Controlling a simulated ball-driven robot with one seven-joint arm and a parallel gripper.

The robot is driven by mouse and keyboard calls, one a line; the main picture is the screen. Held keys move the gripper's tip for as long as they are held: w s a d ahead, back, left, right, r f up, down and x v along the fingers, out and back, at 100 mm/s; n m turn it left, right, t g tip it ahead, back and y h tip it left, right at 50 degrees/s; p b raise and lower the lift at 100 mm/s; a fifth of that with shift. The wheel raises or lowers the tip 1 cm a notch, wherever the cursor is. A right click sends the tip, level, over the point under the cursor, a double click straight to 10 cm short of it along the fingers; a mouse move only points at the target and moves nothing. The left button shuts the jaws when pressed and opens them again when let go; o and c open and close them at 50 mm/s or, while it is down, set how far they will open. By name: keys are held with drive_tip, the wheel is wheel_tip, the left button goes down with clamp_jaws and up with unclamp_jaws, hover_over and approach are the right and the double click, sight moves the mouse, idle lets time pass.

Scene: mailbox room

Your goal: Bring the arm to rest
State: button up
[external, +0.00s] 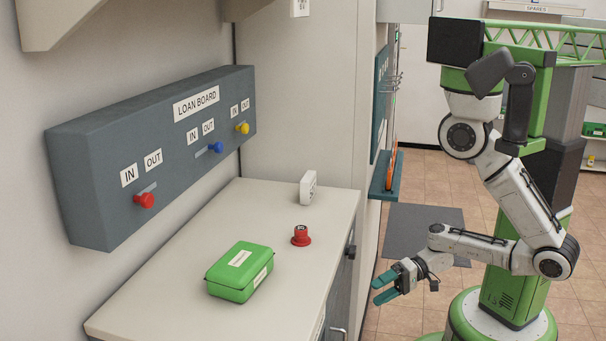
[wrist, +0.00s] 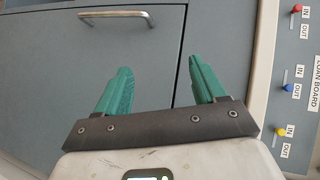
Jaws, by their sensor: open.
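My gripper (external: 384,287) has teal fingers and is held out in front of the counter, to the right of its front edge in the external view. In the wrist view the two fingers (wrist: 158,85) are spread apart with nothing between them. Behind them is a grey cabinet front (wrist: 60,60) with a metal handle (wrist: 115,16). My arm is bent at the elbow, with the forearm stretched out to the left, away from my green column.
The counter (external: 170,285) holds a green box (external: 240,272), a red round object (external: 301,236) and a white block (external: 308,187). The loan board (external: 160,140) with red, blue and yellow knobs hangs above. A dark mat (external: 420,232) lies on the open tiled floor.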

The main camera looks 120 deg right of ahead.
drive_tip(key=w+a+f+n+g+y, duration=0.45)
drive_tip(key=n+g+y, duration=0.3)
drive_tip(key=n, duration=0.25)
drive_tip(key=w+r+n+g+h, duration=0.1)
drive_tip(key=n+g+h, duration=0.1)
drive_tip(key=w+d+r+n+g+h+p, duration=0.1)
drive_tip(key=n+g+h, duration=0.1)
drive_tip(key=w+d+r+n+g+h, duration=0.1)
drive_tip(key=n+g+h, duration=0.1)
drive_tip(key=n, duration=0.1)
drive_tip(key=shift+w+r, duration=0.2)
drive_tip(key=shift+w, duration=0.15)
idle(2.3)
